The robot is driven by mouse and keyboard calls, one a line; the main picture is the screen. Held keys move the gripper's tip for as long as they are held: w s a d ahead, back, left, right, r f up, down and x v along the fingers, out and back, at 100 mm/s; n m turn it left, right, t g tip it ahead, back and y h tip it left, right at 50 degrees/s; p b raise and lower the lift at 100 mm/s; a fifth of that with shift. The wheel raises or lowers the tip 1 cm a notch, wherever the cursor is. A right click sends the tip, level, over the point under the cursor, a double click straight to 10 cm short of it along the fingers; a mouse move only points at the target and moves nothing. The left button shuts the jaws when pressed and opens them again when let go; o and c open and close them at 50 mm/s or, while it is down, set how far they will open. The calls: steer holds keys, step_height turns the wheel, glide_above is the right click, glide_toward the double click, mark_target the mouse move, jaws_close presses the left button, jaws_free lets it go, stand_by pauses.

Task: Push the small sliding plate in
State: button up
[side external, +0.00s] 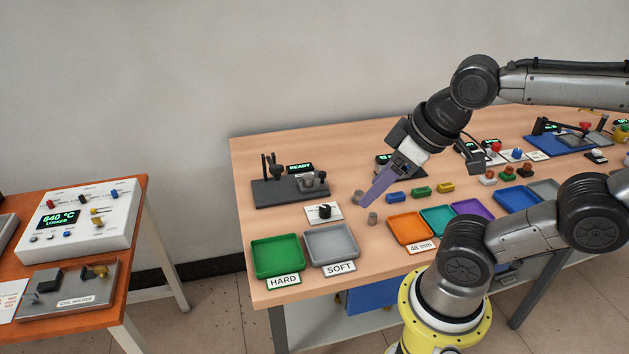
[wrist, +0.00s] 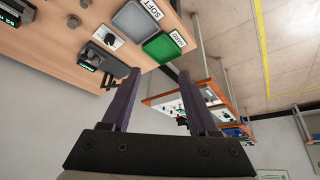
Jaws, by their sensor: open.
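A grey plate labelled as a coil holder (side external: 72,291) lies on the orange table at the left in the side view. I cannot clearly tell which part is the small sliding plate. My gripper (side external: 367,202) has long purple fingers and is over the wooden table, far to the right of the coil holder. In the wrist view my gripper (wrist: 159,74) is open, with nothing between its fingers. The orange table shows small and distant beyond them.
A white control box (side external: 80,225) reading 640 °C stands behind the coil holder. The wooden table holds a green tray (side external: 278,257), a grey tray (side external: 331,244), a dark test stand (side external: 289,190) and several coloured trays. A floor gap separates the tables.

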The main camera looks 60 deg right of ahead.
steer(key=w+d+r+n, duration=0.2)
steer(key=w+r, duration=0.5)
steer(key=m+g, duration=0.2)
steer(key=g, duration=0.4)
glide_above(322, 173)
step_height(322, 173, down, 16)
step_height(322, 173, down, 13)
steer(key=shift+d+f, duration=0.1)
jaws_close()
